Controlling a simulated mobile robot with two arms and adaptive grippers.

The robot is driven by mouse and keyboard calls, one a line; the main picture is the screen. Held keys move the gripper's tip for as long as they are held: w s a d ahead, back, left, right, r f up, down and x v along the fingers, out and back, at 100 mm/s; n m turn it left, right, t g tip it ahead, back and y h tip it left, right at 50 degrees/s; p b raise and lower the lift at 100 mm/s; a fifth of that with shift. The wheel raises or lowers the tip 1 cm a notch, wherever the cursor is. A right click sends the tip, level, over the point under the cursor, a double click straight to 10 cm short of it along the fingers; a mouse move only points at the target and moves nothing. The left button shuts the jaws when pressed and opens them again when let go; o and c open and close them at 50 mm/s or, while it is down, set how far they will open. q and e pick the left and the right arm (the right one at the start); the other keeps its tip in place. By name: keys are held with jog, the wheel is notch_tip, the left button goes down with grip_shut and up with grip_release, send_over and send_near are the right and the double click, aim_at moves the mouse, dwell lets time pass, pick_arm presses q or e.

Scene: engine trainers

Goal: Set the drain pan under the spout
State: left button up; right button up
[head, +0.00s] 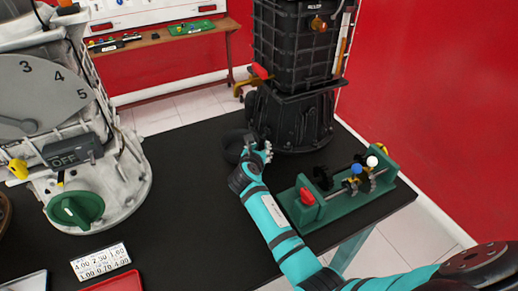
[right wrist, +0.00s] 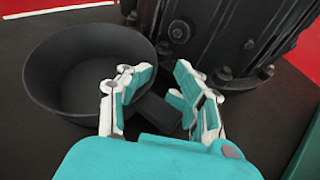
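The drain pan is a black round pan with a short handle; in the right wrist view the pan (right wrist: 85,70) lies at the upper left on the dark bench. In the head view the pan (head: 231,146) is partly hidden behind my right gripper (head: 258,152). In the right wrist view that gripper (right wrist: 157,82) has its fingers apart, on either side of the pan's handle (right wrist: 160,110). I see no clear grip on the handle. The brass spout (head: 243,86) with a red lever juts left from the black engine, above and behind the pan. My left gripper is out of view.
The black engine (head: 290,115) stands just behind the pan. A green fixture (head: 340,190) with shafts and knobs stands right of my arm. A grey gearbox trainer (head: 60,140) fills the left. The bench (head: 190,190) between is clear. A red tray (head: 118,283) lies at the front.

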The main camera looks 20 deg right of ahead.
jog(key=o, duration=0.8)
jog(key=shift+r, duration=0.1)
jog(key=shift+s+a+r, duration=0.1)
jog(key=shift+s+a, duration=0.05)
jog(key=p+v, duration=0.1)
jog(key=v, duration=1)
jog(key=shift+s+a+r, duration=0.1)
jog(key=shift+s+a, duration=0.05)
jog(key=shift+s, duration=0.1)
